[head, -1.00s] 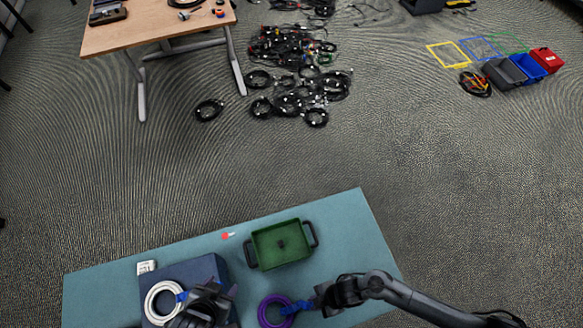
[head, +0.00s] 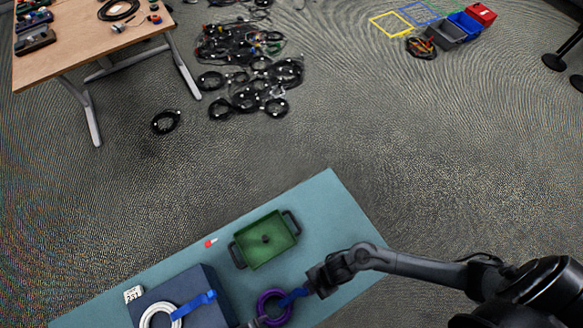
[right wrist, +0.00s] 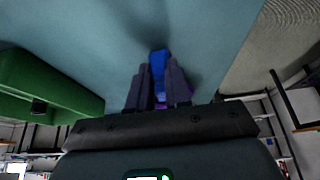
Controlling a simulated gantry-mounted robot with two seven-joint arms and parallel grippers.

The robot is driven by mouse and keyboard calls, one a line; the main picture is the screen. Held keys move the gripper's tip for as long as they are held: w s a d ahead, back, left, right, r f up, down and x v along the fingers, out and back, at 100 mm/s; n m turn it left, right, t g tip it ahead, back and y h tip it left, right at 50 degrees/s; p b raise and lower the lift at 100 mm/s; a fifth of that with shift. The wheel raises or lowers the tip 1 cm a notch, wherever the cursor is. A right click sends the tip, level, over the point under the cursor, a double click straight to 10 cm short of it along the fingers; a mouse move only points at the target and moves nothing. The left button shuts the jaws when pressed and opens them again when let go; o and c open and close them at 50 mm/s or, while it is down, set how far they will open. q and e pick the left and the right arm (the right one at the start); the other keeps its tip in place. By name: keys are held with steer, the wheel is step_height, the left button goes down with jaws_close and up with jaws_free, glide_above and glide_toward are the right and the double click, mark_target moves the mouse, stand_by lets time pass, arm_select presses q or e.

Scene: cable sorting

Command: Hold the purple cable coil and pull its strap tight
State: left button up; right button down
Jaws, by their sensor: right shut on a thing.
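The purple cable coil (head: 261,302) lies on the teal table near the bottom of the head view. Its blue strap (head: 291,297) stretches right from the coil. My right gripper (head: 306,290) is shut on the strap's end; the blue strap (right wrist: 158,75) shows between its two fingers in the right wrist view, with a little purple behind. My left gripper (head: 256,322) shows only as a small grey part at the coil's lower left, at the picture's bottom edge; I cannot tell whether it grips the coil.
A green tray (head: 289,239) with dark handles stands behind the coil. A dark blue box (head: 211,281) at left bears a white coil (head: 148,316) with a blue strap. A white label (head: 133,294) and a small red-and-white item (head: 211,243) lie nearby.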

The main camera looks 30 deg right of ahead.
mark_target(278, 322)
arm_select(q)
steer(key=x, duration=0.8)
steer(key=shift+d+f, duration=0.1)
steer(key=shift+f, duration=0.2)
jaws_close()
arm_select(e)
steer(key=shift+d, duration=1.9)
steer(key=c, duration=1.2)
jaws_free()
steer(key=shift+o, duration=1)
